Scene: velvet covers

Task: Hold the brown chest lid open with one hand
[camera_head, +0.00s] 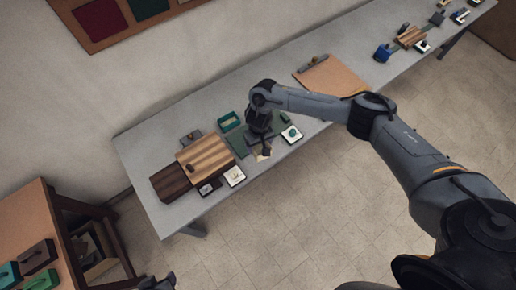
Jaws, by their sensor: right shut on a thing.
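A dark brown box (172,184) lies at the left end of the grey table. A striped lighter brown wooden panel (206,154) sits right beside it; I cannot tell whether either is the chest lid or whether a lid stands open. My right gripper (264,151) points down over the dark green mat to the right of the panel, apart from both brown pieces. It is shut on a small pale yellowish piece (262,157), which it partly hides. A dark part at the bottom edge looks like my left gripper (157,283); its fingers are not clear.
Small framed tiles (234,176) lie along the table's front edge. A green tray (229,121) and a tan board (332,77) lie farther back. Several small items stand at the far right. A brown side table (22,222) stands at lower left.

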